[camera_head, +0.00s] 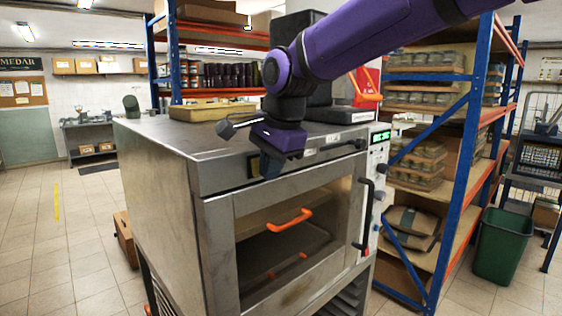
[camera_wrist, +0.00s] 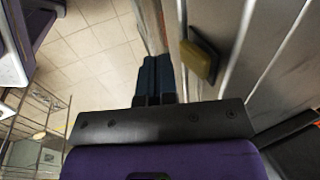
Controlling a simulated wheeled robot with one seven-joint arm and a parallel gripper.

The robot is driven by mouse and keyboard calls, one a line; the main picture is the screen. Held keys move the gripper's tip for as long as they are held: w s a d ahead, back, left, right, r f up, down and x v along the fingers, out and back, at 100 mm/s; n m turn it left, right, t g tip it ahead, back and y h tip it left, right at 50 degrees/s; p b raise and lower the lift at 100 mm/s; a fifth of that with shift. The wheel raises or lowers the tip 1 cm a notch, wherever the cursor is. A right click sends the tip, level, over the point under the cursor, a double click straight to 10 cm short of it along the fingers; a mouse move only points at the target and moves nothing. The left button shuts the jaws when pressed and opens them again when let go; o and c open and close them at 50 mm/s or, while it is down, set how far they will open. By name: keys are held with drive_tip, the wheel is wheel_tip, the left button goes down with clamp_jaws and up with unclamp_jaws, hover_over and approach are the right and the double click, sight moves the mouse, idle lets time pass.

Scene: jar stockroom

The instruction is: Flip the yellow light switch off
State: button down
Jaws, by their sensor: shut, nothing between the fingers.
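The yellow switch (camera_wrist: 203,52) sits on a dark plate on a grey metal face in the wrist view, right of my gripper (camera_wrist: 152,68). Its fingers are together with nothing between them, a gap away from the switch. In the head view my gripper (camera_head: 271,169) points down in front of the oven's upper front strip. A small dark plate with a yellowish patch (camera_head: 254,164) shows just left of the fingers there, partly hidden by my gripper. I cannot tell the switch's on or off position.
The metal oven (camera_head: 214,178) has an orange handle (camera_head: 290,220) behind its glass, a black side handle (camera_head: 368,212) and a control panel (camera_head: 379,165). A wooden tray (camera_head: 212,110) and dark equipment stand on top. Shelves of jars (camera_head: 425,62) stand at right. Floor at left is mostly clear.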

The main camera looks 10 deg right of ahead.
drive_tip(key=shift+w+a, duration=0.25)
drive_tip(key=shift+w, duration=0.1)
drive_tip(key=shift+f, duration=0.1)
drive_tip(key=shift+w+a+f+t+y, duration=0.15)
drive_tip(key=shift+w+t+y, duration=0.15)
drive_tip(key=shift+t, duration=0.2)
drive_tip(key=shift+r, duration=0.25)
drive_tip(key=shift+s+r, duration=0.1)
drive_tip(key=shift+r, duration=0.55)
